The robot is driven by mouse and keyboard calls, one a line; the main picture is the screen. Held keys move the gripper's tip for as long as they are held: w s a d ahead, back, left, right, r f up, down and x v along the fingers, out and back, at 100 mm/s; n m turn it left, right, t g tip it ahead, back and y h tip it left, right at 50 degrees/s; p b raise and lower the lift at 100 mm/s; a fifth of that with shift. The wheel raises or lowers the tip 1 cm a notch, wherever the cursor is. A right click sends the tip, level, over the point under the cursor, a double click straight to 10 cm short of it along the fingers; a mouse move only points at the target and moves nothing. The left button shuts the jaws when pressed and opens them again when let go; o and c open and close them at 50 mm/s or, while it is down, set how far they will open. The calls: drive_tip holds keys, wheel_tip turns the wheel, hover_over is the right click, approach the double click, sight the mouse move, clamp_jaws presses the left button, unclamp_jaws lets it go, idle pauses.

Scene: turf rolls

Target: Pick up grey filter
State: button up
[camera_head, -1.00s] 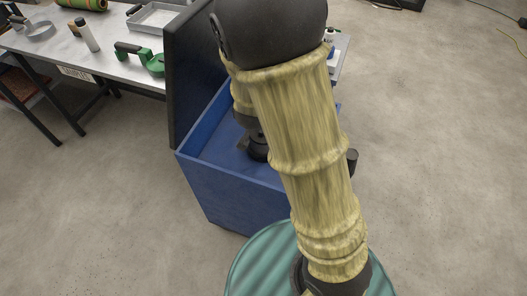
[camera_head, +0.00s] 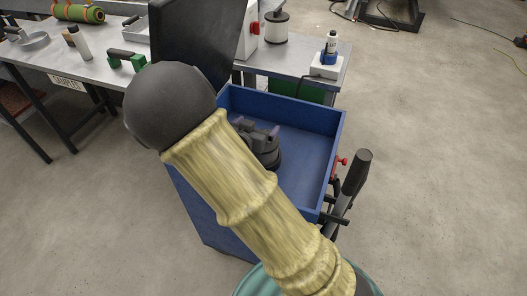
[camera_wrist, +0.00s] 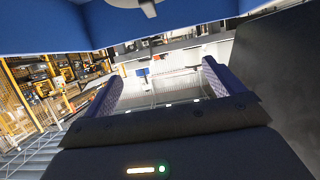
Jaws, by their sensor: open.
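A pale grey-white cylinder with a dark top and base (camera_head: 277,27), which looks like the filter, stands upright on the bench behind the blue chest. I cannot be sure that it is the grey filter. My gripper (camera_head: 261,128) is open inside the upper part of the open blue chest (camera_head: 314,150), partly hidden behind my arm, and well apart from the cylinder. In the wrist view my gripper's two purple-faced fingers (camera_wrist: 160,88) are spread with nothing between them. No filter is clear in that view.
The chest's dark raised lid (camera_head: 197,40) stands left of my gripper. A blue-and-white bottle (camera_head: 330,48) stands on a white block on the bench. A left table (camera_head: 100,68) carries a green-handled tool (camera_head: 127,60), a tray and a roll.

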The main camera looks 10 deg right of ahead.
drive_tip(key=b, duration=0.2)
hover_over(269, 156)
drive_tip(key=w+a, duration=0.1)
drive_tip(key=a, duration=0.2)
drive_tip(key=f, duration=0.7)
drive_tip(key=shift+w+a+f, duration=0.2)
drive_tip(key=shift+f, duration=0.1)
drive_tip(key=shift+w+d, duration=0.1)
drive_tip(key=shift+w, duration=0.05)
drive_tip(key=x, duration=0.6)
drive_tip(key=shift+w+d, duration=0.1)
